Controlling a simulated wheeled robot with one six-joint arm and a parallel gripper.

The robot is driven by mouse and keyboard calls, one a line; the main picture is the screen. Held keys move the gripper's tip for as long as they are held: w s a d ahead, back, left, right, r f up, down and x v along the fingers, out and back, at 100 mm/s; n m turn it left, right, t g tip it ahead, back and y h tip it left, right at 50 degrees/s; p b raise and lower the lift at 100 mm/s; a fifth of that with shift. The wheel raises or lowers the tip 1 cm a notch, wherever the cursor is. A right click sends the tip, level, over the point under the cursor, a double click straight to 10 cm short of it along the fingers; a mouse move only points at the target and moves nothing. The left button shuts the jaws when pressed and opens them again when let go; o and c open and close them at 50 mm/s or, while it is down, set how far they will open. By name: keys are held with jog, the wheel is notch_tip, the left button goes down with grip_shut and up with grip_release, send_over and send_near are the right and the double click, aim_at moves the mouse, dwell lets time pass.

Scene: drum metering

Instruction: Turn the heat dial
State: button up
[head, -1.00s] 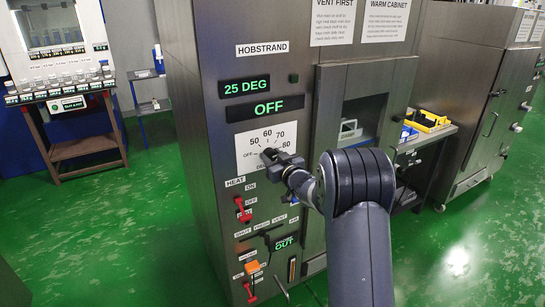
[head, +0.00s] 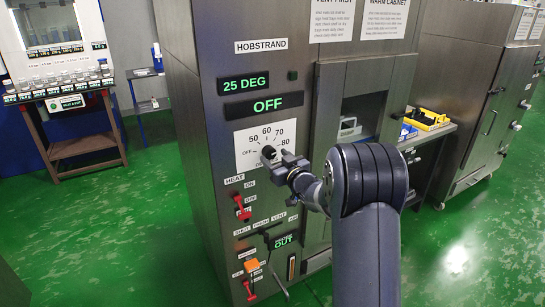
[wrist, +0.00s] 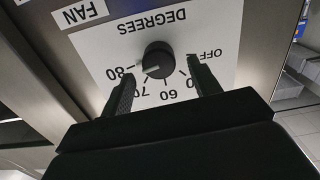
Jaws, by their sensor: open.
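The heat dial is a round black knob (wrist: 158,62) on a white scale plate (wrist: 105,48), upside down in the wrist view. Its white pointer mark lies between 70 and 80, nearer 80. In the head view the knob (head: 268,152) shows just beyond my gripper, on the plate (head: 250,140) of the steel cabinet. My gripper (wrist: 160,70) is open, with one finger on each side below the knob in the wrist view. The fingers look apart from the knob; the exact gap cannot be told. The fingers cover part of the scale numbers.
Above the dial, displays read 25 DEG (head: 246,85) and OFF (head: 264,105). Below are a red heat switch (head: 242,207), a lever marked OUT (head: 285,240) and an orange-topped control (head: 252,265). A shelf with a yellow tray (head: 427,119) stands at the right.

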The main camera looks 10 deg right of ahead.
aim_at(271, 153)
jog(key=v, duration=0.7)
jog(key=shift+s+d+b, duration=0.15)
jog(key=shift+s+b, duration=0.2)
jog(key=shift+b, duration=0.1)
jog(key=p+x, duration=0.1)
jog(key=x, duration=1)
jog(key=shift+p, duration=0.35)
jog(key=shift+s, duration=0.1)
